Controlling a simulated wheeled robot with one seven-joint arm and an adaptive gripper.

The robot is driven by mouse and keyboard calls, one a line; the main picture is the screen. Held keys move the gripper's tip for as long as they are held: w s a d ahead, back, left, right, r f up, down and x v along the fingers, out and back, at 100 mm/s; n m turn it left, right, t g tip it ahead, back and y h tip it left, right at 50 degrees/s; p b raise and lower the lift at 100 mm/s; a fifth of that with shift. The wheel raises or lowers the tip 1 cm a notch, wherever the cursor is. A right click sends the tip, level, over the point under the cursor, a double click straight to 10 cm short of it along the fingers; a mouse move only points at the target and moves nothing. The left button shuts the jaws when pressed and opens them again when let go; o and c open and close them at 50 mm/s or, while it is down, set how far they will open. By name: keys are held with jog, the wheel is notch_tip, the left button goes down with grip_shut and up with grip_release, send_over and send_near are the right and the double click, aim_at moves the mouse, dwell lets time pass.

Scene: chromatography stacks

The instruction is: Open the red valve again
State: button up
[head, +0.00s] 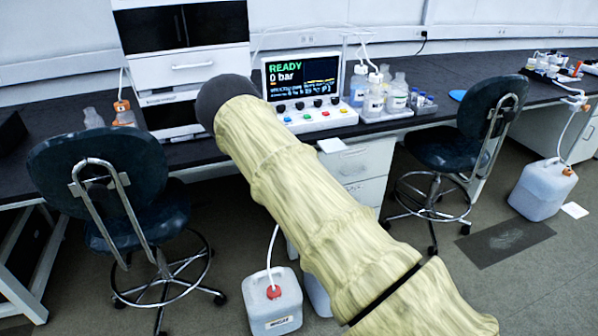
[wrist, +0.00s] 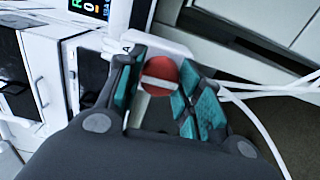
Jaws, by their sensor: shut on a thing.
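The red valve (wrist: 158,75) shows in the wrist view as a round red knob with a white bar across it. It sits on a white housing (wrist: 155,43). My gripper (wrist: 160,82) has its two fingers on either side of the knob and is shut on it. In the head view my arm, in a pale wrinkled sleeve, covers the valve and the gripper. The control panel (head: 303,90) there reads READY and 0 bar.
White tubes (wrist: 262,92) run to the right of the gripper. Bottles (head: 375,98) stand on the bench right of the panel. Dark chairs (head: 100,165) (head: 492,110) stand at left and right. A waste jug (head: 272,305) is on the floor.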

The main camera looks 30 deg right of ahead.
jog(key=o, duration=1.1)
jog(key=shift+c, duration=0.2)
jog(key=shift+s, duration=0.2)
jog(key=v, duration=1.1)
jog(key=shift+s, duration=0.35)
jog(key=shift+f, duration=0.2)
